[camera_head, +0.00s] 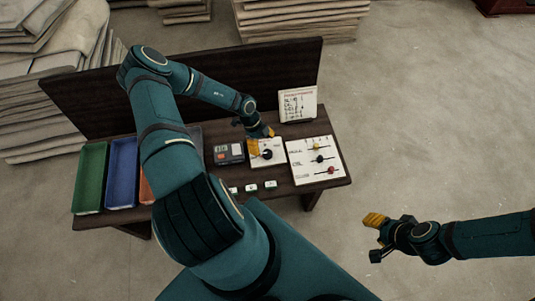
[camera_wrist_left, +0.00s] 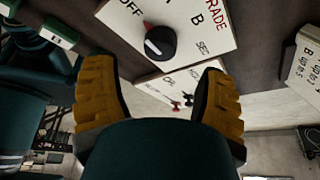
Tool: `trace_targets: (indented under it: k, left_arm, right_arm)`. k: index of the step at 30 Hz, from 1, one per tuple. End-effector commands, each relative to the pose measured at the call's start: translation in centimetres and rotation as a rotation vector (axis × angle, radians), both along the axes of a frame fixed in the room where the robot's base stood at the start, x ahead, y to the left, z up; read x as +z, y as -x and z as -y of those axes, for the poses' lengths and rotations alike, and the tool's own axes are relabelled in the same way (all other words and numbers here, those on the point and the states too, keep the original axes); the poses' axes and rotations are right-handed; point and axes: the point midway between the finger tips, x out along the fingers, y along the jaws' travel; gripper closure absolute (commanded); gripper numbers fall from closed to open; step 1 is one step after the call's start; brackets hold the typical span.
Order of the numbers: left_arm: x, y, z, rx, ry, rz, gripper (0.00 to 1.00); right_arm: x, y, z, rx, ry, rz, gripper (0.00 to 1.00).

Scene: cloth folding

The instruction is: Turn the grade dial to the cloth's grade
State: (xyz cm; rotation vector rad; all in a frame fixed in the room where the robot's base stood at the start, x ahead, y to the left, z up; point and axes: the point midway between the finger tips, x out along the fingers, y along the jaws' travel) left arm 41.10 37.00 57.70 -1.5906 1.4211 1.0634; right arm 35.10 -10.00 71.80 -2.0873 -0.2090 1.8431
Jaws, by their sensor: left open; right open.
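The grade dial is a black knob (camera_wrist_left: 160,42) on a white panel (camera_head: 257,161) on the bench. In the left wrist view its panel shows OFF, B, SET and part of GRADE. A red mark is on the knob's upper-left side, nearest OFF. My left gripper (camera_head: 262,135) is over the panel's back edge. Its yellow fingers are spread with nothing between them in the left wrist view (camera_wrist_left: 158,88), and the knob is beyond the fingertips. My right gripper (camera_head: 376,224) is open and empty, off the bench's right end. I cannot single out the cloth to be graded.
A slider panel (camera_head: 300,174) is right of the dial, a small grey device (camera_head: 228,153) left. A written card (camera_head: 298,105) stands behind. Small white labelled blocks (camera_head: 251,187) lie in front. Green (camera_head: 90,178) and blue (camera_head: 122,172) trays are left. Sheet stacks (camera_head: 300,18) stand behind.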

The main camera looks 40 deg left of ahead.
Motion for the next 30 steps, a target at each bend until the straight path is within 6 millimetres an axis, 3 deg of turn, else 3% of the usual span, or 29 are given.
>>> trace_targets:
  k: [3,9,23,28,29,30]
  left_arm:
    - [-2.3,-0.1,0.9,-0.001,0.002,0.000,0.28]
    - [-4.6,-0.2,1.8,0.000,0.000,0.000,0.28]
    - [-5.3,-0.2,2.2,-0.002,-0.001,0.001,0.27]
    - [-5.3,-0.2,2.2,-0.002,-0.001,0.001,0.87]
    - [-5.3,-0.2,2.2,-0.002,-0.001,0.001,0.95]
    - [-5.3,-0.2,2.2,-0.002,-0.001,0.001,0.96]
  right_arm:
    - [-0.9,-0.1,0.0,-0.001,0.000,0.003,0.53]
    - [-1.5,-0.3,0.0,-0.002,0.001,0.007,0.53]
    - [-1.7,-0.4,0.0,-0.002,0.001,0.009,0.53]
    - [-1.7,-0.4,0.0,-0.002,0.001,0.009,0.53]
    - [-1.7,-0.4,0.0,-0.002,0.001,0.009,0.53]
    - [-1.7,-0.4,0.0,-0.002,0.001,0.009,0.53]
